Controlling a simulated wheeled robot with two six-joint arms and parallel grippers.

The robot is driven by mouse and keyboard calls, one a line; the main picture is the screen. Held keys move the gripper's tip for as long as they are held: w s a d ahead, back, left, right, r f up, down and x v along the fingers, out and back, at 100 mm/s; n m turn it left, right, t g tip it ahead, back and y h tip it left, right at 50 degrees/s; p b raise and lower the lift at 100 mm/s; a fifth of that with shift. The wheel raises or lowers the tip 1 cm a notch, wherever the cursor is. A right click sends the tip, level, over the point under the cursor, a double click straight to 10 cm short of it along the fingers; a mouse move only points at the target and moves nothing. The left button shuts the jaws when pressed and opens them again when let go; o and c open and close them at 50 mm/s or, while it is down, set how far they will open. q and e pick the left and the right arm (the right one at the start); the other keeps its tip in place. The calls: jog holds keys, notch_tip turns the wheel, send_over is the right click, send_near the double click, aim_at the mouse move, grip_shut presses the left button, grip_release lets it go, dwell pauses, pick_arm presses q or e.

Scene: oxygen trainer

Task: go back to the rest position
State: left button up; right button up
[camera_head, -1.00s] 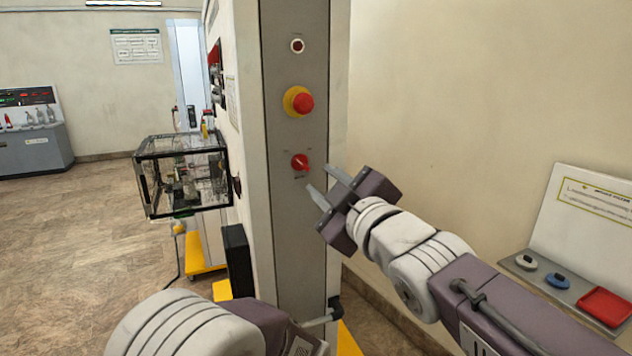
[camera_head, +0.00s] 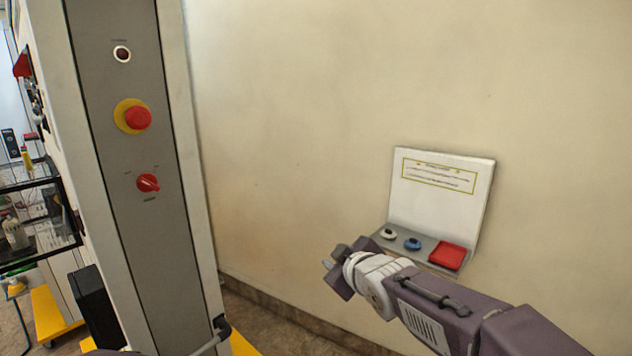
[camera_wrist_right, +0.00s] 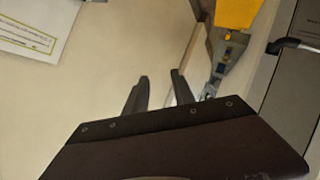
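My right gripper (camera_head: 334,258) is in front of the beige wall in the head view, left of the small wall shelf and away from the control panel. In the right wrist view its two fingers (camera_wrist_right: 160,92) stand apart with nothing between them. My left gripper is out of the head view; only a sliver of my body shows at the bottom edge. The grey control panel (camera_head: 130,240) carries a red rotary knob (camera_head: 148,183), a red emergency button on a yellow ring (camera_head: 137,118) and a dark round lamp (camera_head: 122,54).
The wall shelf (camera_head: 416,247) holds a black-topped knob (camera_head: 389,234), a blue knob (camera_head: 412,244) and a red tray (camera_head: 447,255) under a white sign (camera_head: 440,200). A glass case (camera_head: 35,225) stands at the left. A bent handle (camera_head: 221,328) sticks out low on the panel's side.

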jog(key=s+d+f+m+g+h, duration=0.2)
jog(key=s+d+f, duration=0.1)
jog(key=d+f, duration=0.25)
jog(key=s+d+f+m+g+h, duration=0.1)
jog(key=s+d+f+m, duration=0.15)
jog(key=d+f, duration=0.35)
jog(key=s+d+f+m+g, duration=0.1)
jog(key=s+f+m+g, duration=0.2)
jog(key=s+f, duration=0.4)
jog(key=s+d+f+m+g, duration=0.1)
jog(key=s+f+m+g, duration=0.2)
jog(key=s, duration=1)
notch_tip(320, 180, down, 5)
jog(key=shift+s+d+f+m+g+h, duration=0.1)
jog(key=shift+s+d+m+g+h, duration=0.2)
jog(key=shift+g, duration=0.8)
jog(key=shift+w+a, duration=0.1)
jog(key=shift+w, duration=0.05)
jog(key=shift+a, duration=0.1)
